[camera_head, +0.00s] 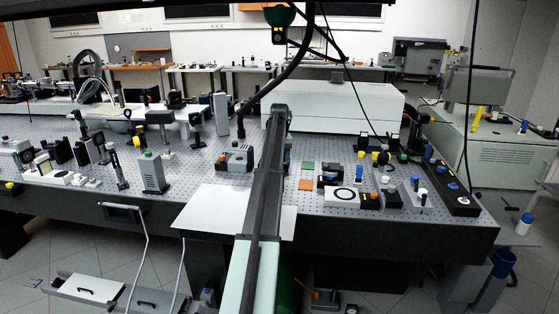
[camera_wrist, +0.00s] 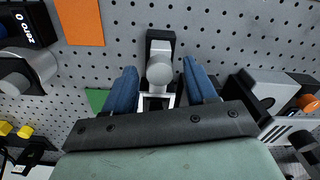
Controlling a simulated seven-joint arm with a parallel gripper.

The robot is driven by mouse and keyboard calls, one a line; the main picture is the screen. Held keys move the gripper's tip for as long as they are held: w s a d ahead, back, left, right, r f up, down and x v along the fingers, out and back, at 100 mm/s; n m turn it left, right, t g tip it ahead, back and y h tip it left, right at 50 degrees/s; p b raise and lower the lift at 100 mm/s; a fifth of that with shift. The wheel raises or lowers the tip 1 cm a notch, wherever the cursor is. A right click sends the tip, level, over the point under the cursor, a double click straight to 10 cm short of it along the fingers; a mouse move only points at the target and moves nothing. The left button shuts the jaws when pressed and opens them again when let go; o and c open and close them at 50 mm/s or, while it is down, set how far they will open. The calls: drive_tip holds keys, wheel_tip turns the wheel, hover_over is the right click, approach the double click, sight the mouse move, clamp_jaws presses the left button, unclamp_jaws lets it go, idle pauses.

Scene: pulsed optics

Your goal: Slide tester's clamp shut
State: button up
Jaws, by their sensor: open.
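My gripper (camera_wrist: 158,78) is open in the wrist view, with a blue finger on each side of a small black fixture (camera_wrist: 160,43). The fixture has a rounded silver-grey knob (camera_wrist: 160,70), which lies between the fingers with visible gaps on both sides. A pale metal frame (camera_wrist: 157,99) shows below the knob. I cannot tell for sure whether this fixture is the tester's clamp, or whether it stands open or shut.
An orange square (camera_wrist: 80,21) and a dark box marked "zero" (camera_wrist: 32,22) lie left in the wrist view. A grey box (camera_wrist: 262,90) with an orange knob (camera_wrist: 308,102) stands close on the right. In the head view, several devices crowd the perforated table (camera_head: 330,140).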

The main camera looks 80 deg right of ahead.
drive_tip(key=shift+c, duration=0.2)
clamp_jaws()
idle(0.4)
